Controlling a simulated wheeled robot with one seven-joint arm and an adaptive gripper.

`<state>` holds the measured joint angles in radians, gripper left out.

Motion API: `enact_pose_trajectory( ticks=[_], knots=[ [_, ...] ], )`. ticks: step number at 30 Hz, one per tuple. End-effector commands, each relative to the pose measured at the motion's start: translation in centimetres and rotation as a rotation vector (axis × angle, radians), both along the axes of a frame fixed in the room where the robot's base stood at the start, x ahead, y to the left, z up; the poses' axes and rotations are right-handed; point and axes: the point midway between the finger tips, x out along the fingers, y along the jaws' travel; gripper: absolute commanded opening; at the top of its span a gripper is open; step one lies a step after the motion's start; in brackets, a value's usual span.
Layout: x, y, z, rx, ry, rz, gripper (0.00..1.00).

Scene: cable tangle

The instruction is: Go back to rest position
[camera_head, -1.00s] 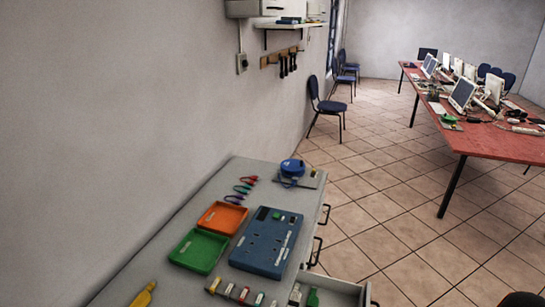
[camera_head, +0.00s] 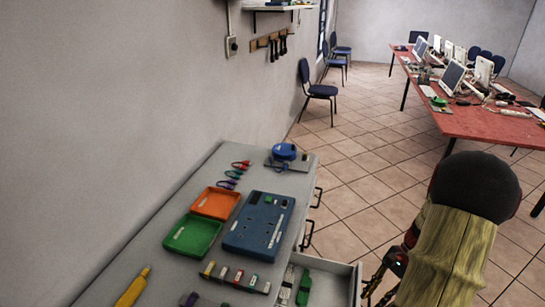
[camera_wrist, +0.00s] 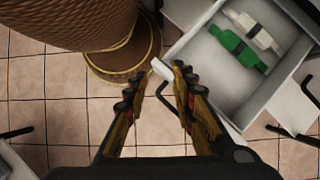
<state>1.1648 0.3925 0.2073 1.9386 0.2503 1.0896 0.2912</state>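My gripper (camera_wrist: 155,90) is open in the wrist view, with its two dark and yellowish fingers apart and nothing between them. It hangs over the tiled floor beside the open drawer (camera_wrist: 187,41). In the head view my arm rises at the lower right, to the right of the grey workbench (camera_head: 118,255). My gripper's fingers are only partly visible there, low beside the arm.
The open drawer juts from the workbench and holds a green connector (camera_wrist: 238,50) and a white one (camera_wrist: 253,30). On the bench are a blue panel (camera_head: 240,232), a green tray (camera_head: 193,236) and an orange tray (camera_head: 215,203). A red table (camera_head: 480,123) stands at right.

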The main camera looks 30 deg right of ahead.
Motion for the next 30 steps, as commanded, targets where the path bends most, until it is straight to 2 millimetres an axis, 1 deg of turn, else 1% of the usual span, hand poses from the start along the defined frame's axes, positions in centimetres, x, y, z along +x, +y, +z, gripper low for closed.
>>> enact_pose_trajectory(
  ticks=[1, 3, 8, 14, 15, 22, 30],
  knots=[
    [0.9, 1.0, 1.5, -0.042, -0.02, 0.076, 0.26],
    [1.7, 2.2, 3.1, -0.094, -0.045, 0.179, 0.26],
    [3.5, 5.4, 6.8, -0.209, -0.105, 0.406, 0.26],
    [5.3, 9.8, 10.9, -0.345, -0.18, 0.667, 0.26],
    [5.5, 10.7, 11.7, -0.371, -0.195, 0.716, 0.26],
    [6.4, 16.3, 15.8, -0.516, -0.29, 0.961, 0.26],
    [6.2, 23.3, 20.1, -0.665, -0.431, 1.184, 0.26]
  ],
)
